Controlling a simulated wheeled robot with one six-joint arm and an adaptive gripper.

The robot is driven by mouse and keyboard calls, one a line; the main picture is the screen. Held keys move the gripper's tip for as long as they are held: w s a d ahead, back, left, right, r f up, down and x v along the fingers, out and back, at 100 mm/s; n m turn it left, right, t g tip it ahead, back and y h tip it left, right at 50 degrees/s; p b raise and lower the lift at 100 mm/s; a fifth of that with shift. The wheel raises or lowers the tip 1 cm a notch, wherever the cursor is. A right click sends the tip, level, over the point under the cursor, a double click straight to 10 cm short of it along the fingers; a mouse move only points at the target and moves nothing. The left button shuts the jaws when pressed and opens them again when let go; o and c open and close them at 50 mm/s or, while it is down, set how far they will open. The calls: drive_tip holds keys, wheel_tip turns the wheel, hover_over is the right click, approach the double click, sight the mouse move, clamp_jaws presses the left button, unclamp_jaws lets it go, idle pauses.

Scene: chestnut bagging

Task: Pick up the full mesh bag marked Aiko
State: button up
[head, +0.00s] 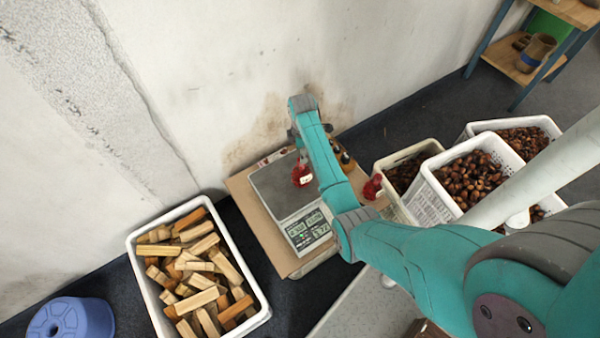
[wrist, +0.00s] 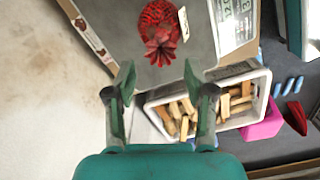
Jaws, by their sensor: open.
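A red mesh bag (head: 301,177) with a small white tag lies on the weighing plate of the scale (head: 268,184). In the wrist view the same bag (wrist: 158,17) shows its gathered red neck toward me, its tag (wrist: 184,24) at the right; the name is too small to read. My gripper (wrist: 158,82) is open and empty, its two fingers apart on either side of the neck's line, short of the bag. A second red bag (head: 372,187) stands right of the scale, partly beside my arm; its marking is not readable.
A white crate of wood pieces (head: 265,314) stands left of the scale, with a blue stool (head: 70,318) beyond. White crates of chestnuts (head: 433,200) stand to the right. The wall (head: 230,70) rises close behind the scale. Small brown items (head: 345,160) sit near the arm.

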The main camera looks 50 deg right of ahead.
sight(302, 172)
drive_tip(key=shift+f, duration=4.2)
clamp_jaws()
